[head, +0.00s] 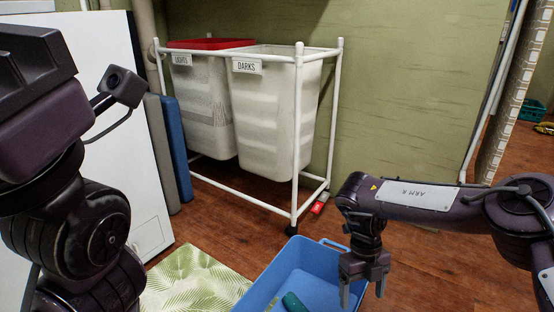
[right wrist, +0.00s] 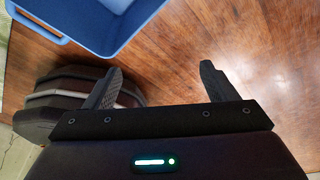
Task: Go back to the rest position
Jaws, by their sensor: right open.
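My right gripper (head: 363,288) hangs pointing down beside the right side of a blue bin in the head view. Its two fingers are apart with nothing between them. The right wrist view also shows this gripper (right wrist: 160,70) open and empty above the wooden floor. My left arm fills the left edge of the head view, folded up close to the camera. Its gripper fingers are not visible.
The blue bin (head: 318,262) holds a green item (head: 293,302); the bin also shows in the right wrist view (right wrist: 92,42). A white wheeled rack (head: 298,130) holds hampers labelled LIGHTS (head: 205,105) and DARKS (head: 275,115). A leaf-patterned mat (head: 190,280) lies left of the bin.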

